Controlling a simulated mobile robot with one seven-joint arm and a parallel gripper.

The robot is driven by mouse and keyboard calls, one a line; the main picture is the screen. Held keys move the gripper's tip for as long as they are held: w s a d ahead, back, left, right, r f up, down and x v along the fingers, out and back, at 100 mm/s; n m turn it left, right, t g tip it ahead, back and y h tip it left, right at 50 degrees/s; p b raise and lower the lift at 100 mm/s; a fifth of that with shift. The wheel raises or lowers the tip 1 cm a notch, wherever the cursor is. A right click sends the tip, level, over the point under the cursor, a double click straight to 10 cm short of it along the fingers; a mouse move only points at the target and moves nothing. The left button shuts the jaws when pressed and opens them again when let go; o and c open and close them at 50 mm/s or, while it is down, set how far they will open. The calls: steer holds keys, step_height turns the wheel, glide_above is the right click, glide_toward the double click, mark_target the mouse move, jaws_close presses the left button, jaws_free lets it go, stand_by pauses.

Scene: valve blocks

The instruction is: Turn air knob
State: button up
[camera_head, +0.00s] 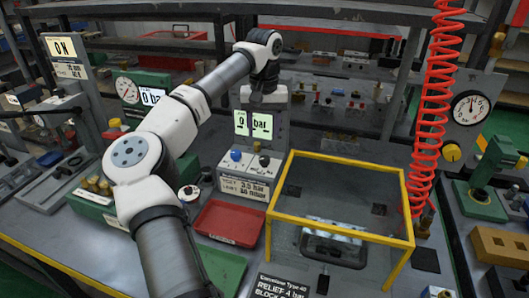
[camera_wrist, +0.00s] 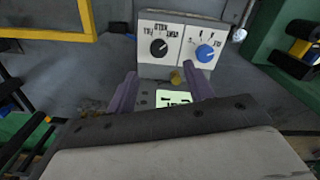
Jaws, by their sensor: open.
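A grey control block (camera_head: 249,167) stands mid-table with a blue knob (camera_head: 236,155) and a black knob (camera_head: 264,161) side by side on its sloped panel. In the wrist view the black knob (camera_wrist: 158,47) and blue knob (camera_wrist: 204,53) appear upside down on white plates with small labels. I cannot tell which knob is the air knob. My gripper (camera_wrist: 163,82) is open and empty. Its two purple fingers are apart, short of the panel and touching neither knob. In the head view my gripper (camera_head: 264,97) is above the block, in front of its upright part.
A green "0 bar" display (camera_head: 253,124) is above the knobs. A yellow-framed clear box (camera_head: 408,212) stands to the right, a red tray (camera_head: 228,222) in front. A red coiled hose (camera_head: 428,130) hangs at right, near a gauge (camera_head: 470,107) and a yellow knob (camera_head: 452,152).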

mark_target(265, 158)
step_height(265, 158, down, 9)
steer(key=shift+d+p, duration=0.1)
steer(key=shift+p, duration=0.55)
steer(key=c, duration=1)
